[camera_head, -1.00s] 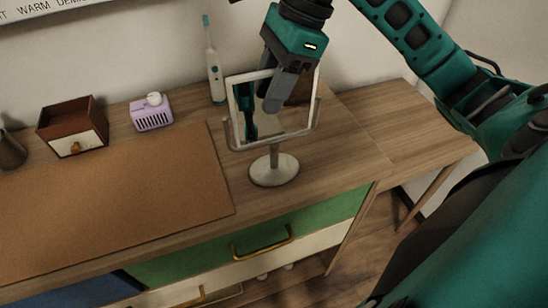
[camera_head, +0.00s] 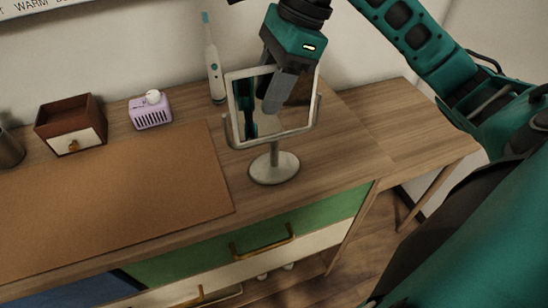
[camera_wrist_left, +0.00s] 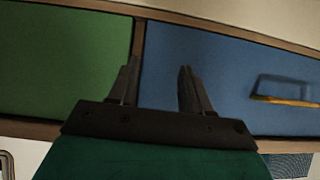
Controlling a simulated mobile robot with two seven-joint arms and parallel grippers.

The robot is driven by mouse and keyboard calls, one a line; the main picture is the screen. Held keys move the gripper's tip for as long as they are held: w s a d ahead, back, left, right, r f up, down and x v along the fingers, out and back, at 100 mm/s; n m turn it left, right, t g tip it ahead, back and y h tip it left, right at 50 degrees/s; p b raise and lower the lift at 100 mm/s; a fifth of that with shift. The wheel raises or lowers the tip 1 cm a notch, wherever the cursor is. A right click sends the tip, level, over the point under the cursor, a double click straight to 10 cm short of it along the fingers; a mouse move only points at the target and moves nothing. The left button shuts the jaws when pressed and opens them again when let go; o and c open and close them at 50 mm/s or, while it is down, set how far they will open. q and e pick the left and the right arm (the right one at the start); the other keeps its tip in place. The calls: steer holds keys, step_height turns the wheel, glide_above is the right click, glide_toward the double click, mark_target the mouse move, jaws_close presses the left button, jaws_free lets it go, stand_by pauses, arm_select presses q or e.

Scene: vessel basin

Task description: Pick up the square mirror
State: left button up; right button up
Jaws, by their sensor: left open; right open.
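The square mirror (camera_head: 244,105) stands upright on the wooden desk in the head view, on a round pale base (camera_head: 274,168) with a short stem and a side bracket. My right gripper (camera_head: 272,104) points down at the mirror's upper middle, overlapping its face in the picture. Its fingers hide part of the glass and the top edge; I cannot tell whether they touch the frame. My left gripper (camera_wrist_left: 156,88) shows in the left wrist view, open and empty, in front of green and blue drawer fronts.
A white toothbrush (camera_head: 212,62) stands behind the mirror. A purple holder (camera_head: 151,115) and a small brown drawer box (camera_head: 70,126) are to the left. A brown mat (camera_head: 110,195) covers the left desk. The desk right of the mirror (camera_head: 365,140) is clear.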

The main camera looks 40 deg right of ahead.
steer(key=shift+c, duration=0.4)
jaws_close()
stand_by(1.0)
